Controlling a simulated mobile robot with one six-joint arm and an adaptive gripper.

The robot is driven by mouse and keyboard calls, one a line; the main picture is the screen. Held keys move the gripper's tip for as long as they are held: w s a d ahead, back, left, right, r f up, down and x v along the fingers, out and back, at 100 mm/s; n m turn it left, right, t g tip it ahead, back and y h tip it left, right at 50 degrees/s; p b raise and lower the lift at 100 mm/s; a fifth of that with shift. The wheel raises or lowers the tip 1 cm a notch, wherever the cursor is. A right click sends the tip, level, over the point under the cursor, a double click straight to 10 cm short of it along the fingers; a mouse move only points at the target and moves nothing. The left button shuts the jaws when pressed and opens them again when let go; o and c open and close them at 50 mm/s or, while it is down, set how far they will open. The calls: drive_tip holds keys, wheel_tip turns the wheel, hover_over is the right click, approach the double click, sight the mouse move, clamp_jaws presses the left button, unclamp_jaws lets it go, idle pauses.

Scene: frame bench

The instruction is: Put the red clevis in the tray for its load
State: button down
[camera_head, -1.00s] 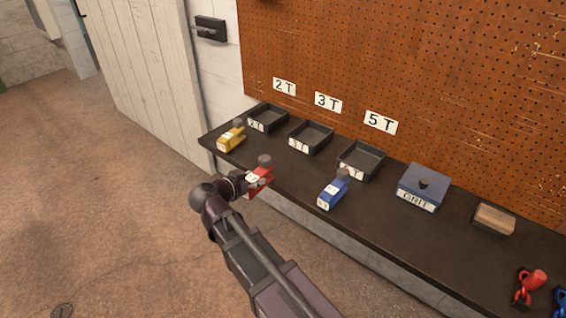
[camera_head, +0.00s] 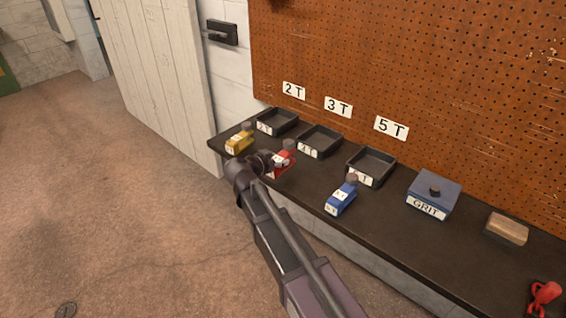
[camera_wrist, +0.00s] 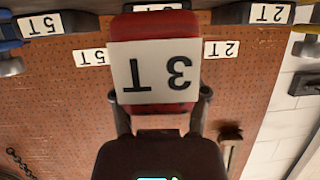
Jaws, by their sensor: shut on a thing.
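The red clevis (camera_head: 282,161) is in my gripper (camera_head: 269,161), over the bench in front of the middle tray. In the wrist view, which is upside down, the red body (camera_wrist: 152,27) carries a white plate (camera_wrist: 155,72) reading 3T. My gripper's fingers (camera_wrist: 160,110) are closed on its two sides. The middle black tray (camera_head: 328,152) stands below the 3T wall sign (camera_head: 338,107). The 2T tray (camera_head: 286,131) is to its left and the 5T tray (camera_head: 383,182) to its right. The middle tray's own label is too small to read surely.
A yellow clevis (camera_head: 239,143) stands left of my gripper and a blue clevis (camera_head: 341,199) to the right, both on the bench. The orange pegboard (camera_head: 420,60) rises behind.

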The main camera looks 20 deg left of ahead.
sight(279, 154)
drive_tip(key=shift+w+d, duration=0.1)
drive_tip(key=shift+w, duration=0.55)
drive_tip(key=shift+w, duration=0.15)
drive_tip(key=shift+w+f, duration=0.1)
drive_tip(key=shift+w, duration=0.15)
drive_tip(key=shift+w+f, duration=0.1)
drive_tip(key=shift+w, duration=1)
drive_tip(key=shift+s+d+f+b, duration=0.1)
drive_tip(key=shift+f+b, duration=0.5)
drive_tip(key=shift+b, duration=0.15)
drive_tip(key=shift+f+b, duration=0.95)
drive_tip(key=shift+b, duration=0.05)
drive_tip(key=shift+s, duration=0.1)
